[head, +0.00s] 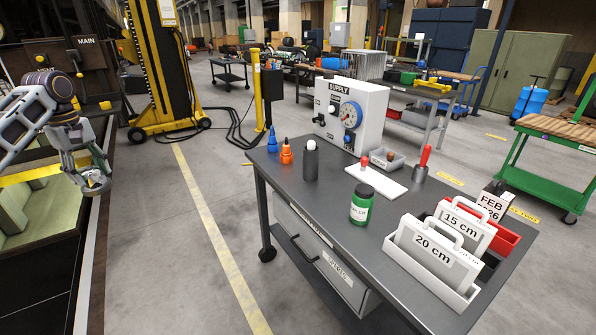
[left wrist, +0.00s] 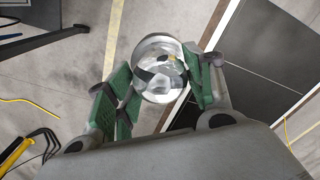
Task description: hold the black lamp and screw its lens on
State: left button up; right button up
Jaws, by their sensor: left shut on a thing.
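My left gripper (head: 90,176) is at the left of the head view, away from the workbench and above the floor beside the pit edge. In the left wrist view its green-padded fingers (left wrist: 160,85) are shut on a clear, round glass lens (left wrist: 158,65), which sits between the fingertips. A dark upright cylinder with a white rounded top (head: 311,162), which looks like the black lamp, stands on the workbench behind the green jar. No gripper is near it. My right gripper is not in view.
A yellow lifting column (head: 153,65) stands behind.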

pick_arm(q)
jog(key=shift+s+a+f, duration=0.25)
jog(key=shift+s+a, duration=0.1)
jog(key=shift+a, duration=0.15)
jog(key=shift+s+a, duration=0.2)
jog(key=shift+s, duration=0.1)
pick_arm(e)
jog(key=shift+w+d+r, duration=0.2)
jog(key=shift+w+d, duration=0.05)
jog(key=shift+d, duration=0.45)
pick_arm(q)
jog(key=shift+w+a+f, duration=0.1)
jog(key=shift+a, duration=0.05)
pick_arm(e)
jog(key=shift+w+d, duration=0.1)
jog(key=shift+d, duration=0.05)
pick_arm(q)
jog(key=shift+s+a+n, duration=0.25)
jog(key=shift+n, duration=0.05)
jog(key=shift+f, duration=0.1)
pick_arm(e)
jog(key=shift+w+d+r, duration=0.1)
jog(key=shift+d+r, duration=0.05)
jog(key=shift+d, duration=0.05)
pick_arm(q)
jog(key=shift+s+a, duration=0.1)
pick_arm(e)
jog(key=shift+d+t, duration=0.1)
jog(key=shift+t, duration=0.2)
